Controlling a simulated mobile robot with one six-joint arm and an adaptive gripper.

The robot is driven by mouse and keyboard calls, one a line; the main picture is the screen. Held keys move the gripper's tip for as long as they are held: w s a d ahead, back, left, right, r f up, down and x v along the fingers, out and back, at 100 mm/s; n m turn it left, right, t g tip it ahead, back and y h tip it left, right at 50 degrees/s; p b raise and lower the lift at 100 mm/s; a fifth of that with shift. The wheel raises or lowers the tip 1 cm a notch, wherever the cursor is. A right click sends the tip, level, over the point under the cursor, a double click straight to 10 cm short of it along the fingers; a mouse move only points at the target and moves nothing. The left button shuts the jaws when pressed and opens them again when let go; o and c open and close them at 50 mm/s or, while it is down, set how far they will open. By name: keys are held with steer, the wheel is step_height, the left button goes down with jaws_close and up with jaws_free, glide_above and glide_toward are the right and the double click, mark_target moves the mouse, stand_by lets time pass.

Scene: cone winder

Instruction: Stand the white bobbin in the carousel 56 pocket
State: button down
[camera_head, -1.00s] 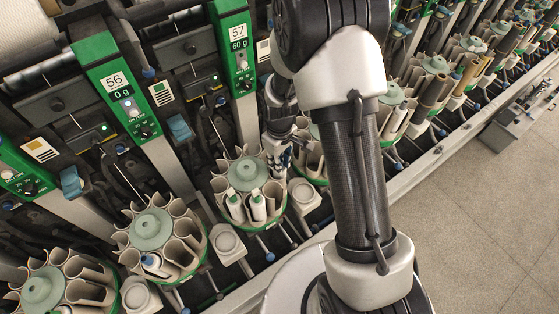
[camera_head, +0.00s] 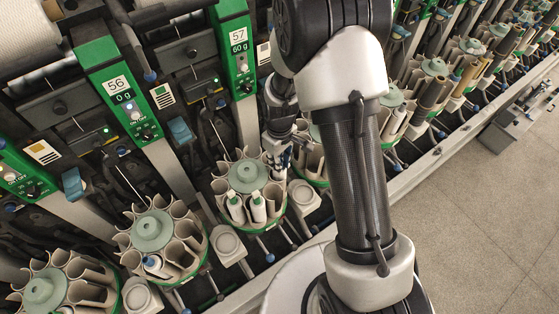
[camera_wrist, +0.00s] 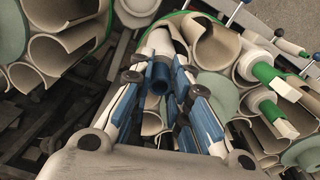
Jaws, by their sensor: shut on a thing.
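In the head view my gripper (camera_head: 277,150) is at the upper right edge of a carousel (camera_head: 248,180) with a pale green hub and beige pockets. I cannot tell whether the bobbin's lower end is inside a pocket. The number 56 panel (camera_head: 118,85) stands at the upper left. Another carousel (camera_head: 153,232) sits lower left; which one belongs to 56 is not clear.
Two white bobbins (camera_head: 258,208) with green bands stand in front pockets of the carousel beside my gripper; they also show in the wrist view (camera_wrist: 271,108). The 57 panel (camera_head: 237,45) rises behind. More filled carousels (camera_head: 435,68) line the machine to the right. Open floor (camera_head: 480,210) lies lower right.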

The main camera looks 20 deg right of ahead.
steer(key=shift+s+a+r+p, duration=0.2)
steer(key=shift+r+p, duration=0.6)
steer(key=shift+r, duration=0.35)
steer(key=shift+s+a+r+p, duration=0.1)
steer(key=shift+s+r+p, duration=0.05)
steer(key=shift+r+p, duration=0.85)
steer(key=shift+r, duration=0.1)
steer(key=shift+r+p, duration=1.4)
steer(key=shift+r, duration=0.9)
steer(key=shift+r+p, duration=1.55)
steer(key=shift+r, duration=0.7)
